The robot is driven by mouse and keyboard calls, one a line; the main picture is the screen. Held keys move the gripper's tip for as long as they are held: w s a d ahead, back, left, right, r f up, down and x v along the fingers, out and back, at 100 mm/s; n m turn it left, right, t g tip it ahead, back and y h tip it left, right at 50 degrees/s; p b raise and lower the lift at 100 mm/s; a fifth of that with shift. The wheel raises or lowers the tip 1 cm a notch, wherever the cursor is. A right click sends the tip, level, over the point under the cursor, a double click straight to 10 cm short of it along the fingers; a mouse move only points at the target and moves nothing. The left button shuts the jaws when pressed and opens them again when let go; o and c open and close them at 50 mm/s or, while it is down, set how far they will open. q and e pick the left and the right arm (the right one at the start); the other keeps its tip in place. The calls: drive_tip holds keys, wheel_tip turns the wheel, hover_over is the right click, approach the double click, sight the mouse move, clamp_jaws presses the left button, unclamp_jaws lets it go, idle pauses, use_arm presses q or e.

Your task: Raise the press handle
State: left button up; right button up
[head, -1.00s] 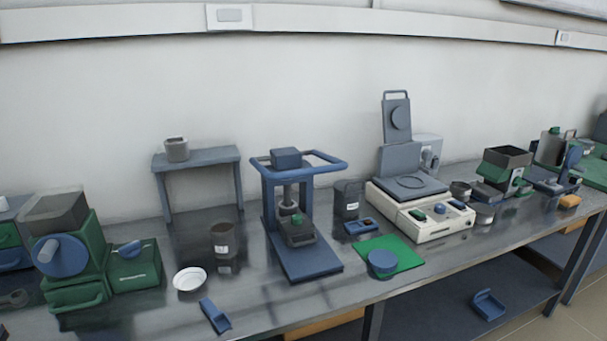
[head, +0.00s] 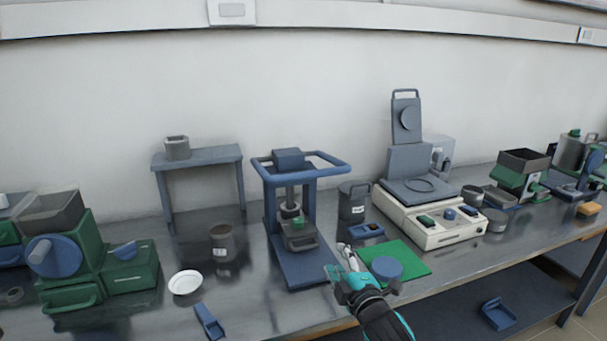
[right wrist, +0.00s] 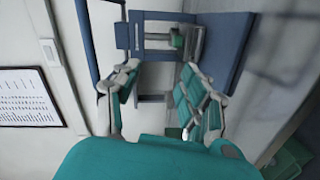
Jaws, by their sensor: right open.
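The press (head: 308,195) is a blue upright frame on a flat blue base plate, standing on the bench in the middle of the head view. Its handle (head: 325,173) is a blue loop of bars around the top, lying about level. My right gripper (head: 341,262) is open and empty in front of the press, to the right of its base and below the handle, apart from both. In the right wrist view, the gripper (right wrist: 157,92) points toward the press, seen sideways, with the base plate (right wrist: 228,45) on the right. My left gripper is not in view.
A green mat (head: 413,262) with a blue round lid (head: 386,268) lies beside my right gripper. A dark can (head: 353,200) and a white device (head: 440,230) stand to the right. A white dish (head: 185,282) and blue scoop (head: 209,321) lie left. The wall is behind.

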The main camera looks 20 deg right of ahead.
sight(312, 178)
wheel_tip(312, 178, up, 11)
drive_tip(key=w+n+t+y, duration=0.1)
drive_tip(key=n+t, duration=0.2)
drive_tip(key=w+r, duration=0.1)
drive_tip(key=w, duration=0.4)
drive_tip(key=w+a+p, duration=0.1)
drive_tip(key=w, duration=0.5)
drive_tip(key=w+r+p, duration=0.1)
drive_tip(key=w, duration=0.5)
drive_tip(key=shift+a+r, duration=0.3)
drive_tip(key=shift+c, duration=0.2)
clamp_jaws()
drive_tip(key=shift+f, duration=0.1)
